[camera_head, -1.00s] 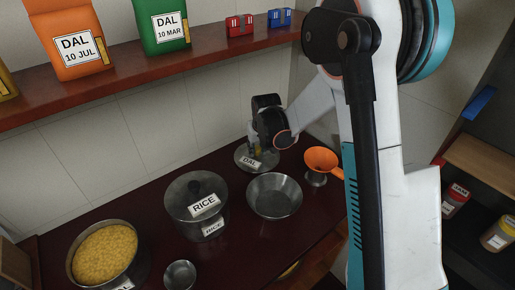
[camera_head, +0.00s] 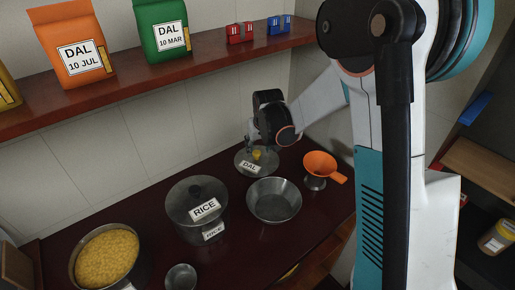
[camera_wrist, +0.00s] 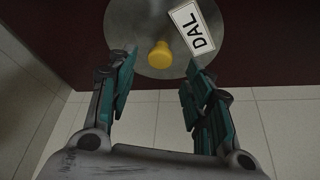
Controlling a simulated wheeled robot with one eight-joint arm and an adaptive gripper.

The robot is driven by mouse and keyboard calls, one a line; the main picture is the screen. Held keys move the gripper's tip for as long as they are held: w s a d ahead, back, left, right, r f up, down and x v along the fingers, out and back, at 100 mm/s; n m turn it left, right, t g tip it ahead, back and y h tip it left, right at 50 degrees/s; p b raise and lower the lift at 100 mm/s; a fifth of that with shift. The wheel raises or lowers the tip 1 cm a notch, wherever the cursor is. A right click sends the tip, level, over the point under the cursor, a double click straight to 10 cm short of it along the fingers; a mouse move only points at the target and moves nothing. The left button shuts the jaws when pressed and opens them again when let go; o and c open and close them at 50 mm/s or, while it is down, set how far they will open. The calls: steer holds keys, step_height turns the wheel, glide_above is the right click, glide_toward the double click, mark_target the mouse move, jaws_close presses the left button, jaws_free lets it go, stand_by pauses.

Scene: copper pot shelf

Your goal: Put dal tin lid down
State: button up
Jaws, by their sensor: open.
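The dal tin lid (camera_head: 243,163) is a round grey metal disc with a yellow knob and a white DAL label. It lies on the dark red counter behind the steel bowl. In the wrist view the lid (camera_wrist: 140,40) shows at the top, with its yellow knob below its middle. My gripper (camera_head: 262,143) is just above the lid in the head view. In the wrist view its two teal-padded fingers (camera_wrist: 157,80) are spread apart, with nothing between them. The open dal tin (camera_head: 106,255), full of yellow dal, stands at the front left.
A lidded RICE pot (camera_head: 185,222), a steel bowl (camera_head: 274,203), a small bowl (camera_head: 181,277) and an orange funnel (camera_head: 320,164) share the counter (camera_head: 150,235). A shelf (camera_head: 150,71) above holds an orange DAL bag (camera_head: 75,40) and a green one (camera_head: 162,28).

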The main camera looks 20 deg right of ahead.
steer(key=s+r+t+p, duration=0.1)
steer(key=s+r+p, duration=0.1)
steer(key=s+r, duration=1.6)
steer(key=s+t, duration=0.1)
steer(key=s, duration=1.3)
steer(key=shift+r+t, duration=0.2)
steer(key=shift+t, duration=0.2)
